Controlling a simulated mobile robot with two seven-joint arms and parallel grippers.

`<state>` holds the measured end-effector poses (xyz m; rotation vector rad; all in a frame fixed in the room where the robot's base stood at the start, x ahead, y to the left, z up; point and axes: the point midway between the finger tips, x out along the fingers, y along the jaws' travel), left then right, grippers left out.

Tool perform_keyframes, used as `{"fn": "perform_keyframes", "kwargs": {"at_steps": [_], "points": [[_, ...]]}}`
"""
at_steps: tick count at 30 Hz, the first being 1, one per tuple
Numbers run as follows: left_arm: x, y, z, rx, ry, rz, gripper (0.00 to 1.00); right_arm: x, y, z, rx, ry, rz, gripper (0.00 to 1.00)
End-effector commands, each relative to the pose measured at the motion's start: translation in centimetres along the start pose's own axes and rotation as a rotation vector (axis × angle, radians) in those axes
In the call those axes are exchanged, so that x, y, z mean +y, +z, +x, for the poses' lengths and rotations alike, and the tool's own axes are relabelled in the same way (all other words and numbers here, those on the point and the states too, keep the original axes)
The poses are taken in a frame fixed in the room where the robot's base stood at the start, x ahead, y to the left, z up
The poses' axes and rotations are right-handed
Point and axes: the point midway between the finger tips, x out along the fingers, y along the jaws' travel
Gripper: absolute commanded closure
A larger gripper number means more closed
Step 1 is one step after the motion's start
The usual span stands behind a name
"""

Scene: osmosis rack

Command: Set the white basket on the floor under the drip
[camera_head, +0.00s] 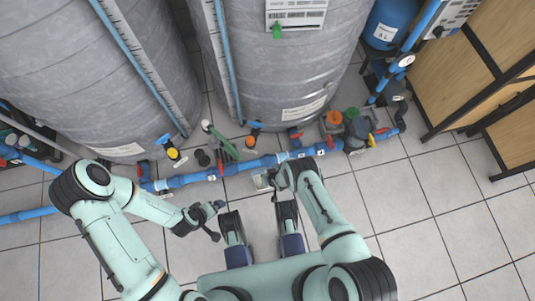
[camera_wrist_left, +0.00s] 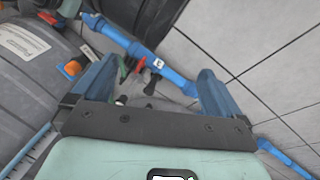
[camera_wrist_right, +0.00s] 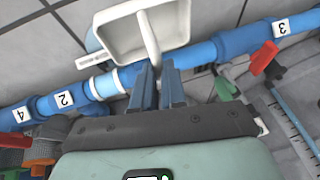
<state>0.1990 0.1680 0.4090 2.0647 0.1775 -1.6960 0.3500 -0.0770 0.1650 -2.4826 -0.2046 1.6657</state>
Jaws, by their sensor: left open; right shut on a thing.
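The white basket (camera_wrist_right: 118,40) is in the right wrist view, beyond the fingertips, with its inside showing. My right gripper (camera_wrist_right: 154,72) is shut on the basket's thin handle. In the head view a small part of the basket (camera_head: 262,182) shows beside my right gripper (camera_head: 280,180), close to the near side of the blue pipe; the arm hides the rest. I cannot tell whether it touches the floor. My left gripper (camera_head: 217,220) is open and empty, left of the basket and apart from it. It also shows in the left wrist view (camera_wrist_left: 150,80). I cannot make out a drip.
A blue pipe (camera_head: 205,175) with numbered labels and red valve handles runs low across the floor. Large grey tanks (camera_head: 280,75) stand behind it. A pump with orange and green caps (camera_head: 345,125) stands at the right. Tiled floor (camera_head: 430,190) is clear at the right.

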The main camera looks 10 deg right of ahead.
Motion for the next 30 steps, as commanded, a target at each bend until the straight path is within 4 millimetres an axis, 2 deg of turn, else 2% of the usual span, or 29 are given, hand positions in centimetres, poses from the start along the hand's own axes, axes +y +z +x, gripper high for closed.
{"fn": "perform_keyframes", "kwargs": {"at_steps": [6, 12, 29, 30], "points": [[-0.5, -1.7, 1.5, 0.052, -0.004, -0.004, 0.0, 0.5, 1.0, 2.3, -0.001, 0.0, -0.002, 1.0], [-2.3, 0.4, 2.9, -0.015, -0.035, -0.021, 0.0, 0.9, 1.7, 4.2, 0.0, 0.0, -0.001, 1.0], [-2.8, 1.1, 3.3, -0.039, -0.044, -0.027, 0.0, 1.0, 1.8, 4.5, 0.001, 0.0, -0.001, 1.0], [-2.8, 1.2, 3.3, -0.04, -0.044, -0.028, 0.0, 1.0, 1.8, 4.5, 0.0, 0.0, -0.001, 0.82]]}}
